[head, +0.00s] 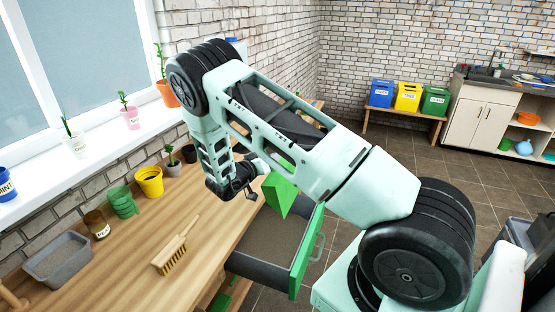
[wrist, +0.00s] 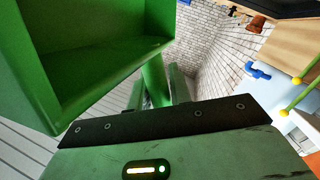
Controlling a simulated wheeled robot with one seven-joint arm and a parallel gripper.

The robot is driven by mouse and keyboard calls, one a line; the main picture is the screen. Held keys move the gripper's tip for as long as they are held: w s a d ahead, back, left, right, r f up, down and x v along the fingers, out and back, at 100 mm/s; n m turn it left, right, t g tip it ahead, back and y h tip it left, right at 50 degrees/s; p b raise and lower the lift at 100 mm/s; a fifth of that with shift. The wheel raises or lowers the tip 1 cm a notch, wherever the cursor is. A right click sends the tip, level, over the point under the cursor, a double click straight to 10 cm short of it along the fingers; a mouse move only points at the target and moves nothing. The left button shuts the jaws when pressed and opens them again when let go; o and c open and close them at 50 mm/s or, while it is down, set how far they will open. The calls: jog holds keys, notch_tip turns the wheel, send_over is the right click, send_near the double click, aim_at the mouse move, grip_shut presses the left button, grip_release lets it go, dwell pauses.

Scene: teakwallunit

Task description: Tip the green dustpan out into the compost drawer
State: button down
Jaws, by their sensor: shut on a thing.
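The green dustpan (head: 281,194) hangs above the open drawer, tilted with its pan pointing down. My gripper (head: 249,190) is shut on its handle; the wrist view shows the green handle (wrist: 154,82) between the two fingers (wrist: 157,92). The pan (wrist: 85,45) fills the upper left of the wrist view. Its visible inside is mostly bare green, with a few tiny specks near the edge. The compost drawer (head: 303,258), with a green front, is pulled out from the bench below the dustpan. Brown material shows inside, partly hidden by the dustpan.
Blue, yellow and green bins (head: 407,96) stand at the back. Floor right of the drawer is partly hidden by my arm.

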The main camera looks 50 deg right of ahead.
jog(key=shift+w+a+f+n+h+b, duration=0.15)
jog(key=shift+w+a+f+n+b, duration=0.2)
jog(key=shift+w+n, duration=0.3)
jog(key=shift+w+a+f+n+h+b, duration=0.25)
jog(key=shift+w+n+b, duration=0.2)
jog(key=shift+w, duration=0.25)
jog(key=shift+w+a+f+n+h+b, duration=0.1)
jog(key=shift+w+a+f+n+b, duration=0.15)
jog(key=shift+w+f+n+b, duration=0.35)
jog(key=shift+w+r, duration=0.1)
jog(key=shift+r, duration=0.1)
